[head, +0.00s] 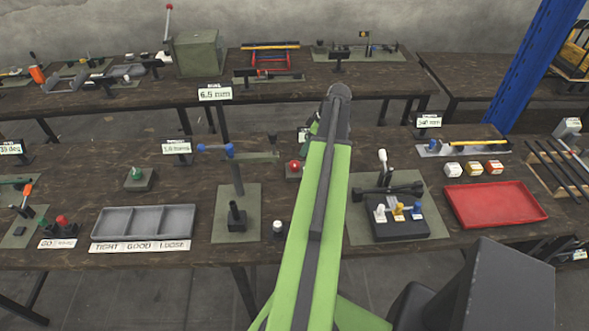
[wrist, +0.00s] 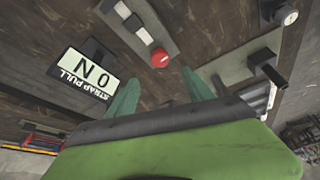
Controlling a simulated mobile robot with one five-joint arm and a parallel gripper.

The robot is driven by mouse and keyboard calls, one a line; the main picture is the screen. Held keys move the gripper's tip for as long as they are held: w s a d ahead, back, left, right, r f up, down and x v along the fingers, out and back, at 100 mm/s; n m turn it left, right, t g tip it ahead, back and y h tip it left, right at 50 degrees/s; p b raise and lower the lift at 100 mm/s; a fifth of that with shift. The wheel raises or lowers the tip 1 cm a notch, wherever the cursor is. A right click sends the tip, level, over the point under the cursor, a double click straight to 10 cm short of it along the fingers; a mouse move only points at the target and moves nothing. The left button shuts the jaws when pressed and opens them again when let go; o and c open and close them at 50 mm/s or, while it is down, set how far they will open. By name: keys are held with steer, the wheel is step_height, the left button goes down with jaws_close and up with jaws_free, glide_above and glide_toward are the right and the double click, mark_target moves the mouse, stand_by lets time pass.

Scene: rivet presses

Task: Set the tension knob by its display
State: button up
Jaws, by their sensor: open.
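A red round knob (wrist: 160,58) with a small pale mark shows in the wrist view, beyond my fingertips. A red knob on a small dark base (head: 294,168) also shows in the head view, just left of my arm. A display (wrist: 85,75) labelled STRAP PULL appears upside down in the wrist view and reads 0 N. In the head view a display (head: 303,135) is mostly hidden behind my arm. My gripper (wrist: 160,90) is open, its two green fingers apart with nothing seen between them. The knob lies ahead of the gap, and no contact is visible.
A black block with small levers (head: 402,230) and a red tray (head: 460,222) lie to the right.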

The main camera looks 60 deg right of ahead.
mark_target(295, 164)
steer(key=b+x, duration=0.9)
steer(key=x, duration=0.3)
steer(key=shift+r, duration=0.1)
jaws_close()
